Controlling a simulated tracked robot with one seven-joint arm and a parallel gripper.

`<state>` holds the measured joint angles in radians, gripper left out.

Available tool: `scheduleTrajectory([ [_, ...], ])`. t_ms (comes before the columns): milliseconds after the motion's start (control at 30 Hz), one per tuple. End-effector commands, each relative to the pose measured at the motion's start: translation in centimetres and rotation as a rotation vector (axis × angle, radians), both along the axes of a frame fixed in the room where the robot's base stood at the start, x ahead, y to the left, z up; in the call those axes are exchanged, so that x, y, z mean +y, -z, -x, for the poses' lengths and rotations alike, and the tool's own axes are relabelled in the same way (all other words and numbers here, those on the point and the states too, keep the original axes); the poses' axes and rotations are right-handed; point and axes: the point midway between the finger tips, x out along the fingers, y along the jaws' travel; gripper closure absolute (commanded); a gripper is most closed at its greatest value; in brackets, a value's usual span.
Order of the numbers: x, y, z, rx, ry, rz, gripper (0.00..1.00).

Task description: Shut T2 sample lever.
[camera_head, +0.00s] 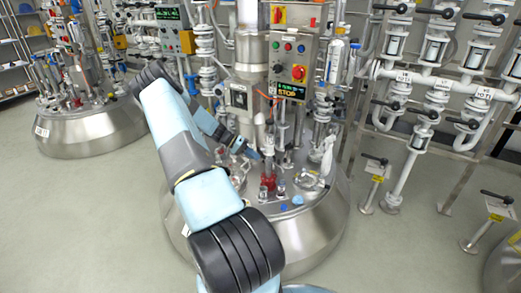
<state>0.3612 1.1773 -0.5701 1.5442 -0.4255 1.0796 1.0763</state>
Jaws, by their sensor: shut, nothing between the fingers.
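My arm crosses from the bottom middle up to the left, then folds back toward the middle steel vessel (310,235). My gripper (257,155) is small in the picture, shut and empty, above the left part of the vessel lid. A red valve-like fitting (268,181) stands on the lid just below and right of it. Touching or apart cannot be told. Small blue parts (297,200) lie to the right of the fitting. I cannot tell for sure which part is the T2 sample lever. My arm hides the left side of the vessel.
A control box (290,62) with a lit display stands behind the lid, among upright pipes. A pipe rack (445,85) with black-handled valves stands at right. Another vessel (90,130) stands at left.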

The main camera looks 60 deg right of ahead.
Motion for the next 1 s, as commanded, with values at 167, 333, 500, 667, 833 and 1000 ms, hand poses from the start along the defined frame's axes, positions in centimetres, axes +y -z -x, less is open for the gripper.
scheduleTrajectory([
  [167,-1.3,-3.3,-0.8,-0.241,0.195,0.032,1.00],
  [333,-2.7,-7.9,-2.0,-0.483,0.403,0.068,1.00],
  [500,-3.9,-12.4,-3.0,-0.668,0.565,0.094,1.00],
  [667,-4.4,-14.7,-3.4,-0.751,0.640,0.104,1.00],
  [833,-4.6,-14.5,-3.3,-0.767,0.656,0.106,1.00],
  [1000,-4.5,-12.3,-2.6,-0.764,0.655,0.104,1.00],
])
